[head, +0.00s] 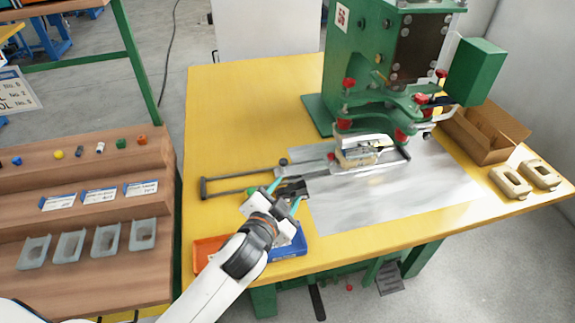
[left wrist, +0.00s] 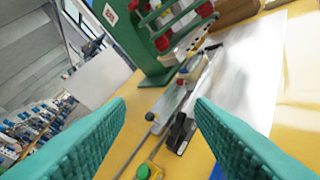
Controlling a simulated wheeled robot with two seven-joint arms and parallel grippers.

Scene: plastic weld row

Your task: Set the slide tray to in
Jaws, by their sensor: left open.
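The slide tray seems to be the pale fixture (head: 358,157) under the head of the green press (head: 350,75), on a bright metal sheet. A long thin bar with a black knob (head: 283,162) runs left from it. In the left wrist view the bar's knob (left wrist: 150,116) shows beyond my fingers. My left gripper (head: 283,192) is open and empty, left of the fixture, over the table beside a dark block (head: 296,188). This block (left wrist: 180,132) lies between the teal fingers (left wrist: 160,115) in the wrist view. I cannot tell whether they touch anything. My right gripper is not in view.
A green button (left wrist: 150,171) is near my fingers. Orange (head: 207,250) and blue (head: 293,246) bins stand at the front edge. A cardboard box (head: 485,135) and two beige parts (head: 510,182) are right.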

